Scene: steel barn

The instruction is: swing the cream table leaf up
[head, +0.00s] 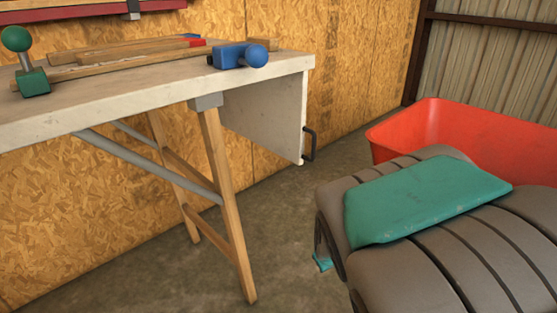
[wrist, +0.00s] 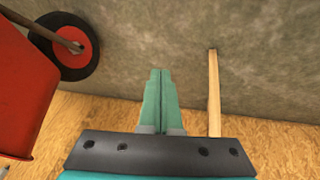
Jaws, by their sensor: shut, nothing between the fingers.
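The cream table leaf (head: 268,112) hangs down, close to vertical, from the right end of the table (head: 130,90) in the head view. A dark bar handle (head: 311,144) sticks out near its lower right edge. My gripper (wrist: 158,72) is shut and empty, its two teal fingers together in the wrist view. In the head view my own arm hides most of the gripper; a small teal bit shows low beside the arm, right of and below the leaf, apart from it. The leaf and handle do not show in the wrist view.
The tabletop holds a green knobbed tool (head: 33,82), a blue knobbed tool (head: 238,56) and wooden pieces. A splayed wooden leg (head: 228,200) stands under the table. A red tub (head: 432,125) stands behind my arm; a wheel (wrist: 65,47) shows beside red bodywork. Floor below the leaf is clear.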

